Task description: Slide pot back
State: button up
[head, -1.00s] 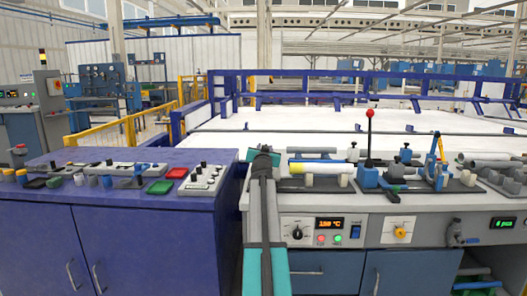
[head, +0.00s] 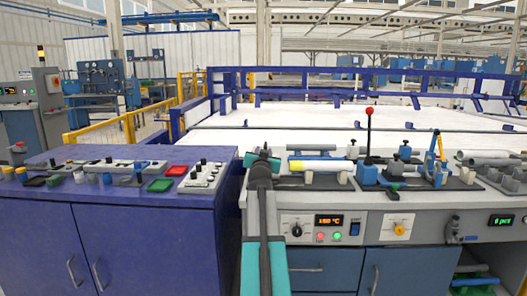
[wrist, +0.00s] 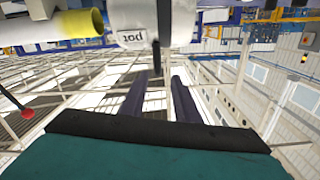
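In the wrist view, a pale cylindrical pot (wrist: 185,22) with an upside-down label shows at the top, with a thin dark upright bar in front of it. My gripper (wrist: 158,76) points at the pot from below in that picture. Its two dark fingers are apart, and the lower end of the bar shows between their tips. I cannot tell whether they touch it. In the head view, my gripper (head: 262,158) is at the left end of the grey bench; the pot cannot be made out there.
A pipe with a yellow end (head: 320,166) lies on the bench just right of my gripper; its yellow end (wrist: 83,22) also shows in the wrist view. A red-knobbed lever (head: 369,112) stands further right. A purple cabinet (head: 130,190) with small parts stands left.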

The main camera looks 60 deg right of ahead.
jog(key=shift+v, duration=2.85)
